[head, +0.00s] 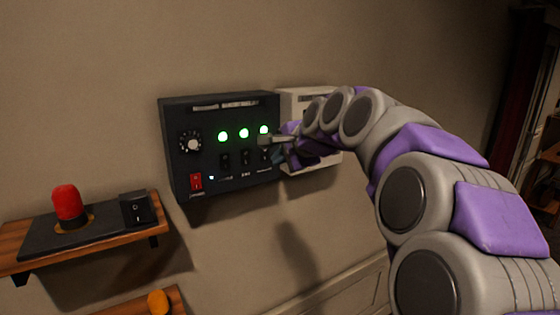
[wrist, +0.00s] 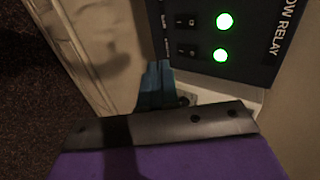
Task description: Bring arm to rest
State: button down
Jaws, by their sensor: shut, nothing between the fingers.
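My gripper (head: 268,139) is shut and empty at the end of my extended purple and grey arm. In the head view its tip is in front of the right part of a black control panel (head: 180,112) on the wall, near the rightmost switch. I cannot tell whether it touches the panel. In the wrist view the shut fingers (wrist: 158,75) show beside the panel (wrist: 258,75). The panel has a round dial, a red rocker switch, several black switches and three lit green lights. One switch is partly hidden by the gripper.
A white box (head: 290,100) is on the wall right of the panel, partly behind my arm. A wooden shelf (head: 20,262) at lower left holds a red lamp (head: 68,204) and a black switch (head: 137,208). An orange knob (head: 158,302) is below. Open wall lies above the panel.

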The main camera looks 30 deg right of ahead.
jog(key=d, duration=0.4)
jog(key=s+a+f+n+g+y+b, duration=0.15)
jog(key=s+a+f+n+b, duration=0.3)
jog(key=a+f, duration=0.45)
jog(key=s+a+f+n+g+b, duration=0.4)
jog(key=a+f, duration=0.4)
jog(key=f, duration=0.4)
jog(key=s+a+f+n+g+h+b, duration=0.2)
jog(key=s+f+n+g+b, duration=0.5)
jog(key=s+f, duration=2.1)
jog(key=shift+s+a+f+n+b, duration=0.45)
jog(key=shift+a+n+b, duration=0.3)
jog(key=shift+b, duration=1.5)
